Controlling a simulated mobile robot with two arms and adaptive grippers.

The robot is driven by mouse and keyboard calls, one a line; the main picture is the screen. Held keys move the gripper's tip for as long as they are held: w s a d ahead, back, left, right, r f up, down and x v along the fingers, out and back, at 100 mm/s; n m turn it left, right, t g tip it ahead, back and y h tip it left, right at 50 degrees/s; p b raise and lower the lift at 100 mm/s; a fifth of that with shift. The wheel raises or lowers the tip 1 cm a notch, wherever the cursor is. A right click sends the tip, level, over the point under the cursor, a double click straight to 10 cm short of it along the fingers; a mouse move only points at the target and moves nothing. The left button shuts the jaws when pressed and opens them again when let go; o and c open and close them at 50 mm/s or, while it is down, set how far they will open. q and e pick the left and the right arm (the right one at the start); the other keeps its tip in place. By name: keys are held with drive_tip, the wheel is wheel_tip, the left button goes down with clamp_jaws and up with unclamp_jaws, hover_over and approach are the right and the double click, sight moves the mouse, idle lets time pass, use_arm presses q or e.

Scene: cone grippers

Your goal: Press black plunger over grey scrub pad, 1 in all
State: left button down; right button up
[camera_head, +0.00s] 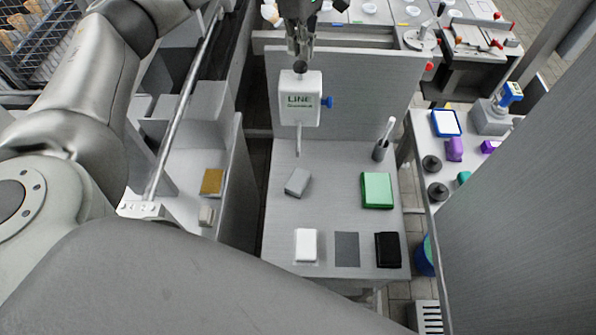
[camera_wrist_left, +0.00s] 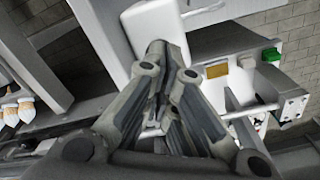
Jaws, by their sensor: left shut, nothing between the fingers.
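The black plunger (camera_head: 300,67) is a small dark knob on top of the white dispenser (camera_head: 300,97), which is marked LINE and has a blue knob at its right side. Its spout (camera_head: 298,143) points down over the grey table. The grey scrub pad (camera_head: 297,182) lies tilted on the table just in front of the spout's tip. My left gripper (camera_head: 302,52) is shut and empty, pointing down right over the plunger; I cannot tell whether it touches. In the left wrist view the shut fingers (camera_wrist_left: 165,55) are in front of the white dispenser (camera_wrist_left: 155,25) and hide the plunger. My right gripper is not in view.
On the table (camera_head: 330,215) are a green pad (camera_head: 377,190), a white block (camera_head: 305,243), a grey flat square (camera_head: 346,249), a black block (camera_head: 388,250) and a holder with a white handle (camera_head: 381,148). A panel (camera_head: 365,85) stands behind. My left arm covers the left side.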

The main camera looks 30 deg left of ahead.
sight(300, 64)
use_arm(q)
drive_tip(key=shift+f, duration=0.15)
drive_tip(key=shift+f+b, duration=1.2)
drive_tip(key=shift+f, duration=0.5)
drive_tip(key=shift+r+p, duration=1.1)
drive_tip(key=shift+r, duration=0.65)
wheel_tip(300, 64, up, 6)
drive_tip(key=p, duration=0.4)
drive_tip(key=shift+f, duration=0.1)
